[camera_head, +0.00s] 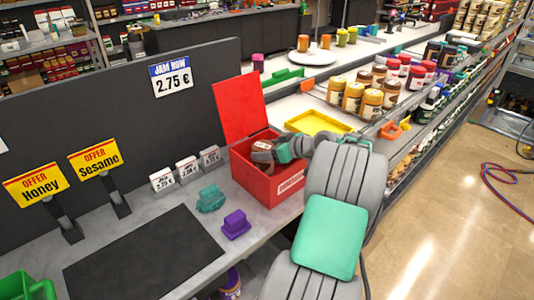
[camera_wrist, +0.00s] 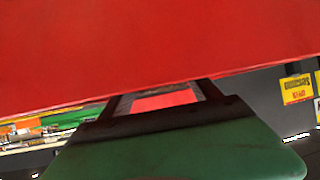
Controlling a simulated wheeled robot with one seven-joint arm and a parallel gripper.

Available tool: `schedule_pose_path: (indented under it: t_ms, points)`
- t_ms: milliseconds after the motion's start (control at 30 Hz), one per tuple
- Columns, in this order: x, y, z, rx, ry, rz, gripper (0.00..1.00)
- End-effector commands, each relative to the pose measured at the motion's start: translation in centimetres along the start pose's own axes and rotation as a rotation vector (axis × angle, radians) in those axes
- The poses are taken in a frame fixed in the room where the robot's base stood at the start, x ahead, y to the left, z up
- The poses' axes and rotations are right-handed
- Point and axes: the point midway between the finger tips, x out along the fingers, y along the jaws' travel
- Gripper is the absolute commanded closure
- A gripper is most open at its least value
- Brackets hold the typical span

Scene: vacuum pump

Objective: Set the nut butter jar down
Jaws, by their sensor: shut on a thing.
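My gripper (camera_head: 264,153) reaches into the open mouth of a red box (camera_head: 270,188) in the head view. It is shut on a dark brownish thing, which I take to be the nut butter jar (camera_head: 262,145); it is small, partly covered by the gripper, and its label is not readable. The jar's base is hidden, so I cannot tell whether it touches the box floor. In the wrist view, the gripper (camera_wrist: 165,100) points at a large red surface, and the jar cannot be made out there.
The box's red lid (camera_head: 238,107) stands open at the back. Teal (camera_head: 210,198) and purple (camera_head: 235,224) objects sit to the left, by a dark mat (camera_head: 145,255). Small price signs (camera_head: 187,170) stand behind. A yellow tray (camera_head: 318,123) and shelved jars (camera_head: 362,97) are to the right.

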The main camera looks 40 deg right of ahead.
Motion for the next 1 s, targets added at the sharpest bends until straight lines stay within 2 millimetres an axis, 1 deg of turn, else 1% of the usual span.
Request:
schedule_pose_path:
  t_ms: [100,300,433,467,700,733,933,1000]
  points:
    - [0.49,0.03,0.76,-0.004,0.002,0.002,1.00]
    - [0.55,0.00,0.79,-0.005,0.003,0.001,1.00]
    - [0.77,-0.02,1.18,-0.005,0.002,0.001,1.00]
    - [0.80,-0.05,1.30,-0.002,0.000,0.000,0.27]
    - [0.74,-0.06,1.18,-0.002,0.000,0.000,0.08]
    - [0.74,-0.06,1.18,-0.002,0.000,0.000,0.06]
    - [0.72,-0.05,1.15,-0.002,0.000,0.000,0.06]
    - [0.55,-0.05,0.85,-0.003,0.000,0.000,0.06]
